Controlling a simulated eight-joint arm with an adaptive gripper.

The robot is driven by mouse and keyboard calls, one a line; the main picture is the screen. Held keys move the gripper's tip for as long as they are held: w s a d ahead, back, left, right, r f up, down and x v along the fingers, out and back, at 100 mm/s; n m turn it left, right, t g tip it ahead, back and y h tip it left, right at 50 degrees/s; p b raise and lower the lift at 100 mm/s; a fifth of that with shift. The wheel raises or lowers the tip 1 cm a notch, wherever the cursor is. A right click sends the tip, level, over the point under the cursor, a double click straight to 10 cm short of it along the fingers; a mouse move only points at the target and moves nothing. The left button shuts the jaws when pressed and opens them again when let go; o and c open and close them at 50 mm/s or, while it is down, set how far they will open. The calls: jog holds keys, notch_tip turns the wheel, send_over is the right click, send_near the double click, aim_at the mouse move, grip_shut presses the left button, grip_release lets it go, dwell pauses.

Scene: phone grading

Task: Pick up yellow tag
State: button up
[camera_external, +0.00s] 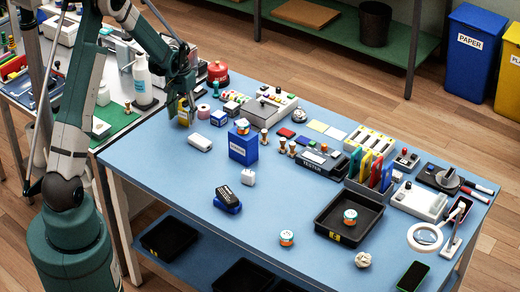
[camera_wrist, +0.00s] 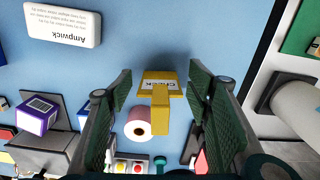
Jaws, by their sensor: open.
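The yellow tag (camera_wrist: 161,90) with dark "CHECK" lettering is in the middle of the wrist view, with a narrower yellow part extending toward the camera. In the external view the tag (camera_external: 184,112) stands near the left end of the blue table, just below my gripper (camera_external: 183,95). My gripper (camera_wrist: 160,100) is open, with one green-padded finger on each side of the tag. Gaps show between the tag and both fingers in the wrist view. The tag's base is hard to make out.
A pink roll (camera_external: 203,111) is close beside the tag. A white Ampwick box (camera_external: 199,142) and a purple-blue box (camera_external: 219,118) are nearby. A white bottle (camera_external: 142,80) stands on the neighbouring bench. Blue tabletop in front of the tag is clear.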

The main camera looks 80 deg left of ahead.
aim_at(182, 100)
jog(key=c, duration=1.2)
jog(key=shift+c, duration=0.2)
jog(key=shift+r, duration=0.1)
jog(key=shift+r+p, duration=0.45)
jog(key=shift+r, duration=4.45)
